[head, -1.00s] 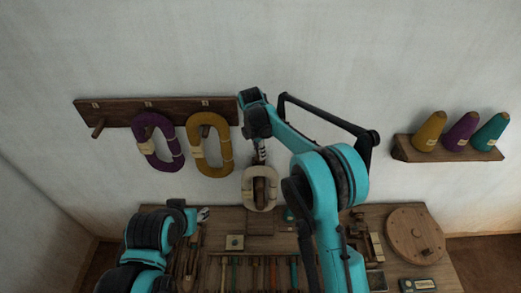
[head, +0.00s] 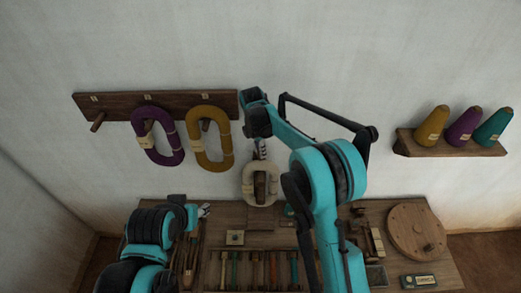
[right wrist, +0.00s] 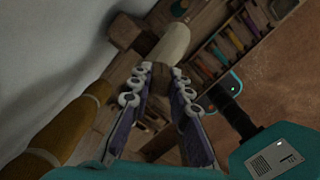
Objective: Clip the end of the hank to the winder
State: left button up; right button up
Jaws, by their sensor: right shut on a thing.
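A cream hank (head: 247,185) hangs from my right gripper (head: 261,150), above the back of the table and in front of the wall. In the right wrist view my right gripper (right wrist: 158,72) is shut on a band at the cream hank (right wrist: 172,42); its loose end cannot be told apart. A round wooden disc with a peg (head: 405,223) lies at the table's right, and a small wooden device (head: 375,240) stands left of it; I cannot tell which is the winder. My left gripper (head: 204,210) is low over the table's left; its jaws are too small to read.
A wall rack (head: 118,104) holds a purple hank (head: 143,135) and a mustard hank (head: 197,140). A shelf (head: 405,145) at the right carries three yarn cones. The table (head: 340,210) holds several coloured tools in a tray, a small square block (head: 235,237) and other small items.

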jog(key=shift+r+p, duration=1.25)
jog(key=shift+r, duration=1.3)
jog(key=shift+f, duration=0.1)
